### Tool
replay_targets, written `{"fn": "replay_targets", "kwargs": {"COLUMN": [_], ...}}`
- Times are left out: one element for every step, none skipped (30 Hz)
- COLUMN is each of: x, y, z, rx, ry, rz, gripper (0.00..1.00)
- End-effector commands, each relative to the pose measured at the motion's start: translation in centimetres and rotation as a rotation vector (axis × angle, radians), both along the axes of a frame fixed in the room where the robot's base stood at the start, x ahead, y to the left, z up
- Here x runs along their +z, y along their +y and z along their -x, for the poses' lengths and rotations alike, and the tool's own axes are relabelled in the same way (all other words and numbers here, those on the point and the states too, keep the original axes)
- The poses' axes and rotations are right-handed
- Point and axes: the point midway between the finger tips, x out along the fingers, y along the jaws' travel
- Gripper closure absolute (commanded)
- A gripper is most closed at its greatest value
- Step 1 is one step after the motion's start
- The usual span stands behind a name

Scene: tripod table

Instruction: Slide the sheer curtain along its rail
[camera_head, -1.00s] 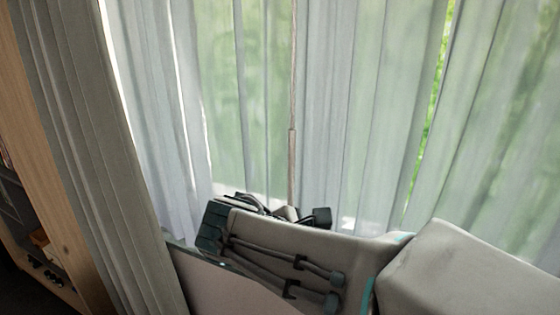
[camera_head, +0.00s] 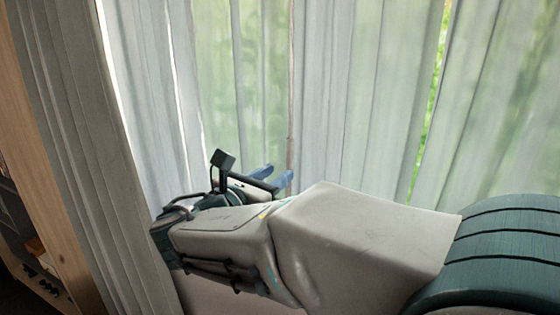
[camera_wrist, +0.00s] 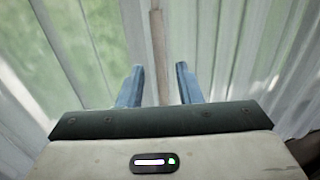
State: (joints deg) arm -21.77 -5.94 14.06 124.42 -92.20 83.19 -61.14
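The sheer curtain (camera_head: 325,90) hangs in pale, see-through folds across the window. It also fills the background of the wrist view (camera_wrist: 208,35). A thin brown wand (camera_head: 291,110) hangs down at the middle of it. My gripper (camera_head: 275,177) is raised just left of the wand's lower part in the head view. In the wrist view its two blue fingers (camera_wrist: 158,82) are open and apart, with the wand (camera_wrist: 158,45) showing in the gap between them. Neither finger visibly touches the wand. I cannot tell how deep the wand sits between them.
A thicker grey curtain (camera_head: 75,130) hangs at the left, beside a wooden shelf unit (camera_head: 40,190). Green shows through the sheer panels and through a narrow gap (camera_head: 432,100) at the right. My arm covers the lower middle and right of the head view.

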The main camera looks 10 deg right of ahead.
Motion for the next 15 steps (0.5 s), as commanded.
{"fn": "replay_targets", "kwargs": {"x": [0.1,0.2,0.1,0.1,0.1,0.1,0.1,0.1,0.0,0.0,0.0,0.0,0.0,0.0,-0.1], "y": [-0.9,-1.3,-1.8,-2.2,-2.6,-3.0,-3.3,-3.5,-3.7,-3.9,-4.0,-4.2,-4.3,-4.3,-4.4], "z": [-0.7,-1.1,-1.6,-2.0,-2.3,-2.7,-2.9,-3.2,-3.4,-3.6,-3.7,-3.8,-3.9,-4.0,-4.0], "rx": [-0.005,-0.005,-0.003,-0.004,-0.003,-0.003,-0.003,-0.003,-0.001,-0.001,-0.001,-0.001,-0.001,-0.001,-0.001], "ry": [0.003,0.002,0.003,0.003,0.003,0.002,0.001,0.001,0.002,0.002,0.002,0.002,0.001,0.001,0.001], "rz": [0.000,0.001,0.000,0.000,0.000,-0.001,-0.001,-0.001,-0.001,-0.001,-0.001,-0.001,-0.001,-0.001,-0.001], "gripper": [0.68,0.68,0.68,0.68,0.68,0.68,0.68,0.68,0.68,0.68,0.68,0.68,0.68,0.68,0.68]}}
